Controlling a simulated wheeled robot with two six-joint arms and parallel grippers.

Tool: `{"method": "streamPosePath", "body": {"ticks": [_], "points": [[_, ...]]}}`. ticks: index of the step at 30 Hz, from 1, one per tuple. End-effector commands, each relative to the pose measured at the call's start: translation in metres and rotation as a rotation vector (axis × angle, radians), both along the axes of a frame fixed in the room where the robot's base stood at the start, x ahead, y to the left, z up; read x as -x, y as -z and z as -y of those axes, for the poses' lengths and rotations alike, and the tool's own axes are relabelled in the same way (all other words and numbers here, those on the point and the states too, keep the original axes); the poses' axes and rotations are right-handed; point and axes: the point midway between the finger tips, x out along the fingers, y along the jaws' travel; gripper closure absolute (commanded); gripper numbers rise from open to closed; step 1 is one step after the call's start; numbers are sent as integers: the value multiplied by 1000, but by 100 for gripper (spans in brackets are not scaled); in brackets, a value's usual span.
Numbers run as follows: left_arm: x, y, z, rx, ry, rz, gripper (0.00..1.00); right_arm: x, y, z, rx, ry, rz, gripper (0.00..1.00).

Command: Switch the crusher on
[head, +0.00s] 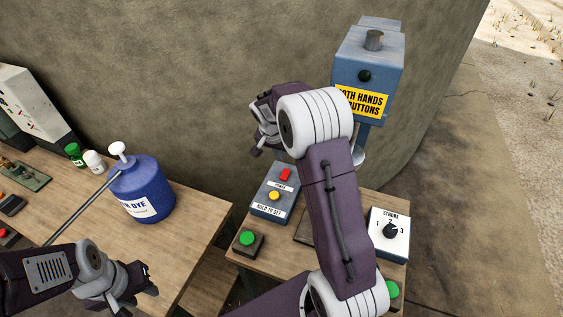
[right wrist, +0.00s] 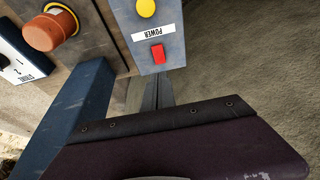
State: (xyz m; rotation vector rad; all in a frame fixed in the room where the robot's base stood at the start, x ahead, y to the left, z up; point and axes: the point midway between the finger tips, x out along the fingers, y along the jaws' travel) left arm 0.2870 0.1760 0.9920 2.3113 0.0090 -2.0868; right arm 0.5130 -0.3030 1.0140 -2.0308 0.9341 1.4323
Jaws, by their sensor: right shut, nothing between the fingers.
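The crusher (head: 368,62) is a blue-grey machine at the back of the small wooden stand, with a yellow warning sign (head: 362,102). A blue-grey control box (head: 268,205) in front has a red switch (head: 286,174) labelled POWER and a yellow button (head: 274,195) labelled HOLD TO SET. The red switch also shows in the right wrist view (right wrist: 157,53). My right gripper (head: 256,151) is shut and empty, above and left of the box; its narrow fingers (right wrist: 157,93) appear just below the switch in the wrist view, apparently apart from it. My left gripper (head: 145,280) is over the workbench, its opening unclear.
Green buttons (head: 247,238) (head: 392,290) sit at both sides of the stand. A STROKE dial (head: 390,231) is at the right. A blue dye container (head: 143,188) stands on the workbench (head: 192,237). My right arm hides part of the stand; a curved wall rises behind.

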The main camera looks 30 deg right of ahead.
Motion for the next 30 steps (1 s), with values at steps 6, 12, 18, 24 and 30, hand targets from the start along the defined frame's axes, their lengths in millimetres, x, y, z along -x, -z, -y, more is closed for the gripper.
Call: {"method": "streamPosePath", "body": {"ticks": [6,12,18,24,30], "points": [[0,1,0,0,0,0,64,2,-11,-3,0,-1,1,100],[0,0,0,0,0,0,64,2,-12,-3,0,-1,1,100],[0,36,0,0,0,0,64,-3,-3,7,3,3,7,100],[0,45,0,0,0,0,64,-4,-14,13,0,-1,3,100],[0,43,0,0,0,0,64,-4,-16,13,0,-1,1,100]]}}
